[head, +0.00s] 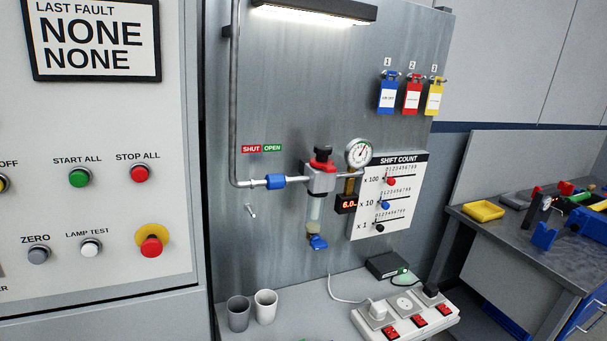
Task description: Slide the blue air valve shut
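The blue air valve (275,181) is a blue sliding sleeve on a thin horizontal grey pipe on the metal panel. Above it is a label with a red SHUT half (251,149) on the left and a green OPEN half (272,148) on the right. The sleeve sits below the OPEN half, with bare pipe to its left. Right of it the pipe runs into a grey filter unit (320,178) with a red collar and black knob. My gripper is not in view.
A round gauge (358,153) and a shift count board (388,195) are right of the filter. A small peg (251,211) sticks out below the pipe. Two cups (238,313) and a power strip (405,315) stand on the ledge below. A button cabinet (100,225) is at left.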

